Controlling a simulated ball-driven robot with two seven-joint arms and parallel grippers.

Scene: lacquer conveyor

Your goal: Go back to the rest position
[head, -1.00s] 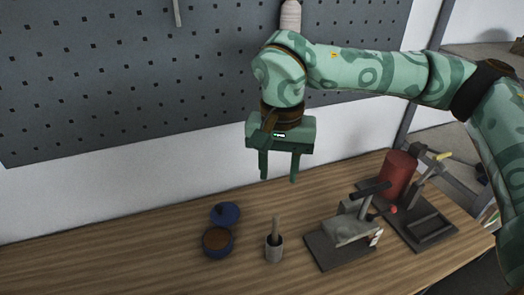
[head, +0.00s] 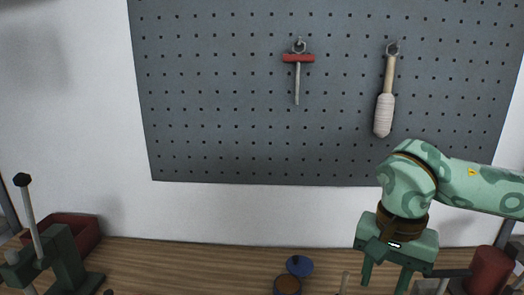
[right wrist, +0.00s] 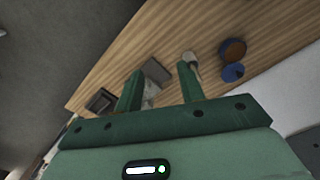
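My right gripper (head: 385,281) is at the lower right of the head view, fingers pointing down, apart and with nothing between them. It hangs over the wooden bench (head: 190,262). In the right wrist view the same gripper (right wrist: 160,82) shows its two green fingers spread and empty. My left gripper is in neither view.
A blue lid (head: 299,265) and a brown-filled bowl (head: 287,286) stand left of the gripper. A red cylinder (head: 488,271) is to its right. A lever press (head: 62,262) and red bin (head: 78,231) are far left. Tools hang on the pegboard (head: 220,90).

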